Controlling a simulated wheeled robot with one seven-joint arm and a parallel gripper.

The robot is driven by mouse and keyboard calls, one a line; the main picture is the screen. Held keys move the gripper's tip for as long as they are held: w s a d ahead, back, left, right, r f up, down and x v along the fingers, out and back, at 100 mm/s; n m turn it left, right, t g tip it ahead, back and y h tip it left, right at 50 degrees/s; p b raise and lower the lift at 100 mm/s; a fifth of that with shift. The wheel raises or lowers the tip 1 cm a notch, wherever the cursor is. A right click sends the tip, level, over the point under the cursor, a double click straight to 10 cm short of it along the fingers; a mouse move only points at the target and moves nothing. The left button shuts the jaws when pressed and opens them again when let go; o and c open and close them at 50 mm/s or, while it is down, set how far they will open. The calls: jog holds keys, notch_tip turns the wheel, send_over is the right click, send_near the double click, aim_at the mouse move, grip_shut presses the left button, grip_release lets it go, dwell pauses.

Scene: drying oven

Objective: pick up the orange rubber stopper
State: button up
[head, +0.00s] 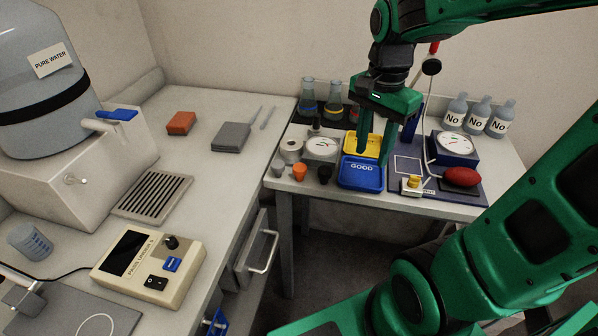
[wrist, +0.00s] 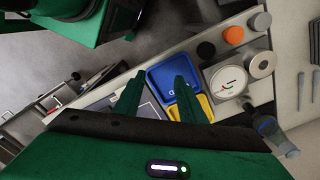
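The orange rubber stopper (head: 299,172) stands near the front left edge of the right-hand table. It stands between a grey stopper (head: 278,167) and a black stopper (head: 324,174). In the wrist view the orange stopper (wrist: 233,35) lies beyond my fingertips, up and to the right. My gripper (head: 376,139) is above the blue and yellow trays, to the right of the stopper. In the wrist view my gripper (wrist: 155,85) has its two fingers apart with nothing between them. Nothing hides the stopper.
A blue tray (head: 361,184) marked GOOD and a yellow tray (head: 372,149) are beside the stoppers. A tape roll (head: 291,147) and a round dial (head: 321,147) stand behind them. Flasks (head: 333,98) stand at the back. A red bulb (head: 461,177) lies on the right.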

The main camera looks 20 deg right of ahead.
aim_at(302, 167)
jog(key=w+a+m, duration=0.2)
jog(key=w+a, duration=0.1)
jog(key=w+a+m, duration=0.3)
jog(key=w+a, duration=0.1)
jog(key=w+a+m, duration=0.2)
jog(key=w+a, duration=0.1)
jog(key=a, duration=0.1)
jog(key=shift+w+a+f+m, duration=0.15)
jog(key=shift+a+f+m, duration=0.05)
jog(key=shift+f+m, duration=0.2)
notch_tip(302, 167, down, 5)
jog(key=shift+f, duration=0.2)
jog(key=shift+w+a+f, duration=0.1)
jog(key=shift+f, duration=1.15)
jog(key=shift+w+a+f, duration=0.1)
jog(key=shift+f, duration=1.15)
jog(key=c, duration=0.8)
